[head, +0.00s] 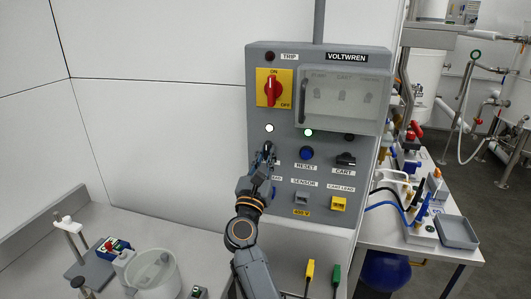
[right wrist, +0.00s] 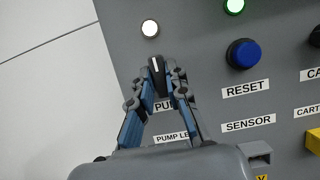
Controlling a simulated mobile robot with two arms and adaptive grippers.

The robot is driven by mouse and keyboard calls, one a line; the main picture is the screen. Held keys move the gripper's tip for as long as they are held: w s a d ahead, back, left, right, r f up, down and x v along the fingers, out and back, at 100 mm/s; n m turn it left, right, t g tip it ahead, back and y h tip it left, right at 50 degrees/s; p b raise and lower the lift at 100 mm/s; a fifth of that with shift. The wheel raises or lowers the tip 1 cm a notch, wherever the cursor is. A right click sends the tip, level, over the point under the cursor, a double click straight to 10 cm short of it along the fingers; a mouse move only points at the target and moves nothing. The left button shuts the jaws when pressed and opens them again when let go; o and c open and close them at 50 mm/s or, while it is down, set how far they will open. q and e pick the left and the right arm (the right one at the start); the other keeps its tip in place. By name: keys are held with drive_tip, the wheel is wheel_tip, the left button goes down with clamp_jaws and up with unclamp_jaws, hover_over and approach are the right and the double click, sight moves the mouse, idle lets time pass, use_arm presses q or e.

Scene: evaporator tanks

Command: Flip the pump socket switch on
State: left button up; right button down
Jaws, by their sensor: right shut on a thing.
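The grey control panel (head: 325,62) stands against the wall. My right gripper (head: 266,152) is at the panel's left side, below a lit white lamp (head: 269,128). In the right wrist view its two fingers are shut on a black switch knob (right wrist: 156,66) with a white mark that points about straight up. The label below the knob reads "PU", and the rest is hidden by a finger. A "PUMP LE…" label (right wrist: 172,138) shows lower down, partly covered. In the head view the gripper hides most of the knob. My left gripper is not in view.
The blue RESET button (head: 307,153) and the black CART switch (head: 346,160) sit to the right of my gripper. The red main switch (head: 272,90) is above, its handle upright. A green lamp (head: 308,132) is lit. Bench equipment, including a clear vessel (head: 153,273), stands at lower left.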

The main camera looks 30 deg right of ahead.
drive_tip(key=c, duration=1.3)
unclamp_jaws()
drive_tip(key=v, duration=0.7)
drive_tip(key=shift+s+a+f, duration=0.1)
drive_tip(key=shift+f, duration=0.05)
